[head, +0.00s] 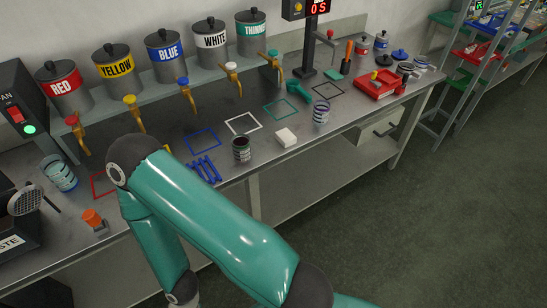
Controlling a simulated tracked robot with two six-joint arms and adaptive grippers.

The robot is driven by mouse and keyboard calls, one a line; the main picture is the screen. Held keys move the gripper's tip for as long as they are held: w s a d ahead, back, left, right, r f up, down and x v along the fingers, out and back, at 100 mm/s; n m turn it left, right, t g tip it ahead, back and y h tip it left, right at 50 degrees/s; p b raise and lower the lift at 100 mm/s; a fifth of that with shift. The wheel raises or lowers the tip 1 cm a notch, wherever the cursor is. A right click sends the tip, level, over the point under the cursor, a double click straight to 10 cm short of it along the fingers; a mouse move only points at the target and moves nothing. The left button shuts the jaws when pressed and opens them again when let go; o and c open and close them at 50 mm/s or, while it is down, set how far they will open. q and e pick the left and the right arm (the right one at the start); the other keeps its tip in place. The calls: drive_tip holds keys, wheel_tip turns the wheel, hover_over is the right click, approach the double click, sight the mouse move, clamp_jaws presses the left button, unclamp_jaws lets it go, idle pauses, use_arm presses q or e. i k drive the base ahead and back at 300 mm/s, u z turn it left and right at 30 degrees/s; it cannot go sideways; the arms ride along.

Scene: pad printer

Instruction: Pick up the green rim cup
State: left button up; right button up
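Three striped cups stand on the metal bench. The left cup (60,173) has teal and white bands and seems to have a greenish rim, and it leans slightly in the picture. A dark cup (241,149) stands near the front edge in the middle. Another banded cup (321,113) stands further right; its rim colour is too small to tell. One of my teal arms crosses the lower middle of the head view, in front of the bench edge. Its gripper is out of sight, and so is the other gripper.
Paint pots with taps line the back, from the red pot (65,86) to the thinner pot (251,38). A white block (286,137), blue rack (204,169) and orange-capped item (94,219) lie near the front. A red tray (379,86) is at right. Coloured square outlines are mostly clear.

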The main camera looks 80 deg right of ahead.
sight(241, 142)
drive_tip(key=z, duration=0.05)
drive_tip(key=k, duration=0.8)
drive_tip(key=u, duration=1.65)
drive_tip(key=i, duration=0.1)
drive_tip(key=z, duration=3.6)
drive_tip(key=i, duration=0.25)
drive_tip(key=z, duration=0.15)
drive_tip(key=i, duration=0.75)
drive_tip(key=u, duration=0.2)
drive_tip(key=k, duration=0.85)
drive_tip(key=z, duration=0.15)
drive_tip(key=i, duration=0.8)
